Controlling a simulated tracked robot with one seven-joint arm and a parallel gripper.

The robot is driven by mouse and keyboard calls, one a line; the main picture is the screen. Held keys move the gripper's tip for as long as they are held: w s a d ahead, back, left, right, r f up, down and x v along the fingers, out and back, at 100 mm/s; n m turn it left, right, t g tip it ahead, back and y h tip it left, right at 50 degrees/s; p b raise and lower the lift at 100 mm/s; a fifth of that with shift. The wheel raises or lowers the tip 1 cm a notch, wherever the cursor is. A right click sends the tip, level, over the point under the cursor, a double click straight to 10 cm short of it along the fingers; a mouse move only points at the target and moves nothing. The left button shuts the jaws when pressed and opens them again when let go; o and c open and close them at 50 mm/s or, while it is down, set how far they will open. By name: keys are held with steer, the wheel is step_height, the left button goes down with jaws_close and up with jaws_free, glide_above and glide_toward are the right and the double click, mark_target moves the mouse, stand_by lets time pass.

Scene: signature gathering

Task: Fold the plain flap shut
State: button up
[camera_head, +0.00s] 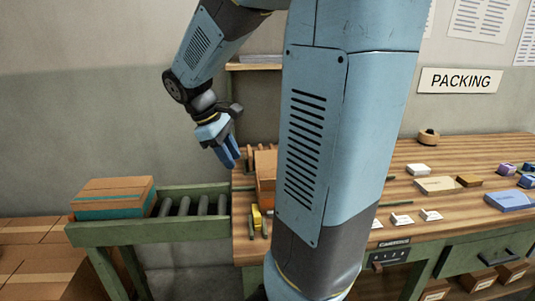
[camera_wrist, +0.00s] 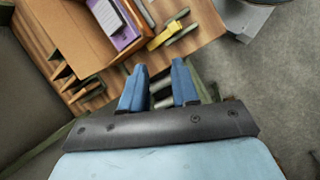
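An open cardboard box (camera_wrist: 72,38) stands on the wooden bench, at the upper left of the wrist view. A purple item (camera_wrist: 126,36) and a white-topped item (camera_wrist: 106,14) show inside it. In the head view the box (camera_head: 265,170) is partly hidden behind my arm. Brown panels stand up at the box, but I cannot tell which is the plain flap. My gripper (camera_wrist: 160,68) is open and empty, with a clear gap between its blue fingers. In the head view my gripper (camera_head: 231,156) hangs above and left of the box, apart from it.
A yellow object (camera_head: 256,217) lies on the bench beside the box. A roller conveyor (camera_head: 190,205) carrying a taped carton (camera_head: 115,197) adjoins on the left. My arm blocks the middle view.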

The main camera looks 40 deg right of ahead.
steer(key=w+d+f+n+g+h, duration=0.5)
steer(key=w+d, duration=0.2)
steer(key=w, duration=0.2)
steer(key=n+g+h, duration=0.3)
steer(key=n+h, duration=0.2)
steer(key=h, duration=0.1)
glide_toward(268, 151)
steer(key=x, duration=1)
steer(key=shift+d+f, duration=0.1)
steer(key=shift+f, duration=0.2)
jaws_close()
